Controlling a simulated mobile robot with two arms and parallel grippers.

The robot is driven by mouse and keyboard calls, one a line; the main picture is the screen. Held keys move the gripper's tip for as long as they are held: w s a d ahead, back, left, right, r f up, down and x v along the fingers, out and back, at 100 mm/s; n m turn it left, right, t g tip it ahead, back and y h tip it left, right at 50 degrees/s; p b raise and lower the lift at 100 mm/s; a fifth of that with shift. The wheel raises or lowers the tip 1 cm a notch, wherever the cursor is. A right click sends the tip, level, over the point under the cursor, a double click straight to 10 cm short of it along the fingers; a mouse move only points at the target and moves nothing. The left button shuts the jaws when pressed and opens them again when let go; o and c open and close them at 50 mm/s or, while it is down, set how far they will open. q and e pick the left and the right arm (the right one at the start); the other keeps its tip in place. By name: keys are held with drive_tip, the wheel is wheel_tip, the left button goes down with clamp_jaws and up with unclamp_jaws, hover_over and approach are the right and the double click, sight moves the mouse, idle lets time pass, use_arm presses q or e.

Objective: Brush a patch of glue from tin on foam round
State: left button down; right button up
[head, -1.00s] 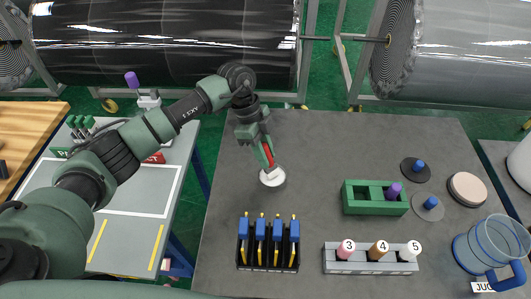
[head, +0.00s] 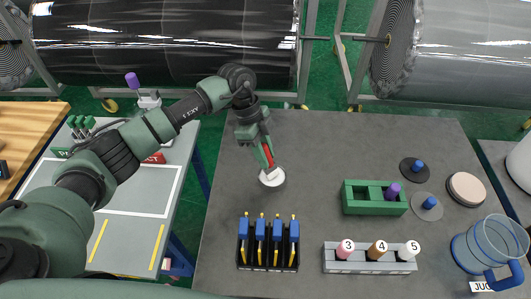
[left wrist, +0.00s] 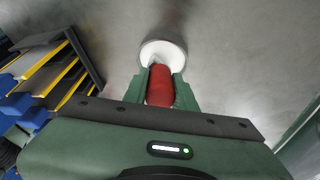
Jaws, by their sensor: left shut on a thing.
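My left gripper (head: 266,157) is shut on a red-handled brush (head: 268,155), pointing down at a small round tin (head: 272,178) with white inside, on the grey table. In the left wrist view the red handle (left wrist: 160,86) sits between the green fingers, and the white round of the tin (left wrist: 163,50) lies just past its end. The bristles are hidden, so I cannot tell how deep they reach. A pale beige disc (head: 467,188), which looks like the foam round, lies at the right of the table. My right gripper is not in view.
A black rack (head: 268,262) of blue-and-yellow tools stands at the front. Right of it are a grey holder (head: 370,266) with numbered bottles, a green block (head: 362,204), two knobbed discs (head: 415,170) and a clear jug (head: 488,247). The table's back middle is clear.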

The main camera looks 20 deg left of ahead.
use_arm(q)
drive_tip(key=shift+r+p, duration=2.7)
drive_tip(key=shift+r, duration=0.75)
